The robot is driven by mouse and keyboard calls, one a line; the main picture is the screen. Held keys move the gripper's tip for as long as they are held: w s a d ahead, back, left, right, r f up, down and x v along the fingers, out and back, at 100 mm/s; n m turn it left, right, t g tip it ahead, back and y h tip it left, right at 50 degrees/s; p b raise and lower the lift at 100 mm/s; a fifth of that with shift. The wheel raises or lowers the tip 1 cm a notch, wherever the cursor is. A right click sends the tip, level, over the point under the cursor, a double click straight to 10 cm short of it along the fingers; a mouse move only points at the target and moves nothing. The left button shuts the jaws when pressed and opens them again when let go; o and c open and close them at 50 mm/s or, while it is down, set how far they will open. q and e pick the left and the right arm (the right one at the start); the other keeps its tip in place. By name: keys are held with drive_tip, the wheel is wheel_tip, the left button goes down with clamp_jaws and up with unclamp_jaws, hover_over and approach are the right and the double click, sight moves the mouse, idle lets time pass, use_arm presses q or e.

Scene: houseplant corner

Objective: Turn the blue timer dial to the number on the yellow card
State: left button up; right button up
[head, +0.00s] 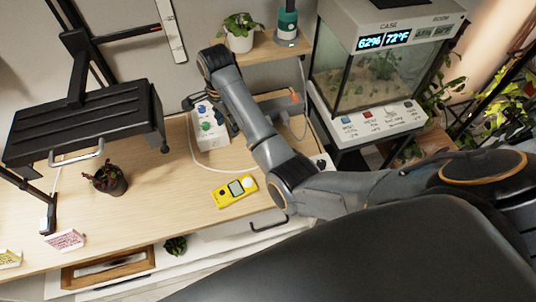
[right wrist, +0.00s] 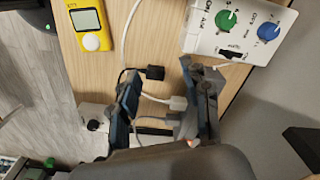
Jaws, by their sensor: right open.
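The white timer box (head: 212,140) stands on the wooden bench in the head view, with a blue dial (head: 203,110) and a green dial (head: 207,126). In the right wrist view the blue dial (right wrist: 269,29) is at the top right, beside the green dial (right wrist: 226,20). My right gripper (right wrist: 160,76) is open and apart from the dials. In the head view its arm covers much of it. A small yellowish card (head: 10,258) is at the far left edge; its print is too small to read. My left gripper is not in view.
A yellow meter (head: 235,190) lies on the bench near the box. A black plug (right wrist: 155,73) and a white plug (right wrist: 178,103) show between my right fingers. A potted plant (head: 107,179) and a pink-white card (head: 66,240) are left. A terrarium (head: 368,80) stands right.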

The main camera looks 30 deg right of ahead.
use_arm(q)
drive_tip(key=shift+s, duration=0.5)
use_arm(e)
drive_tip(key=shift+s+d+f+n+t, duration=0.25)
drive_tip(key=shift+s+d+f+n, duration=0.7)
drive_tip(key=shift+s, duration=1.25)
drive_tip(key=shift+s+d+f+n+t, duration=0.4)
drive_tip(key=shift+s+f+n, duration=0.95)
drive_tip(key=shift+s, duration=0.9)
drive_tip(key=shift+s+d+f+n+t, duration=0.15)
drive_tip(key=shift+s+d+f+n, duration=0.85)
drive_tip(key=shift+s, duration=1.2)
drive_tip(key=shift+a+f, duration=0.15)
drive_tip(key=shift+a, duration=0.05)
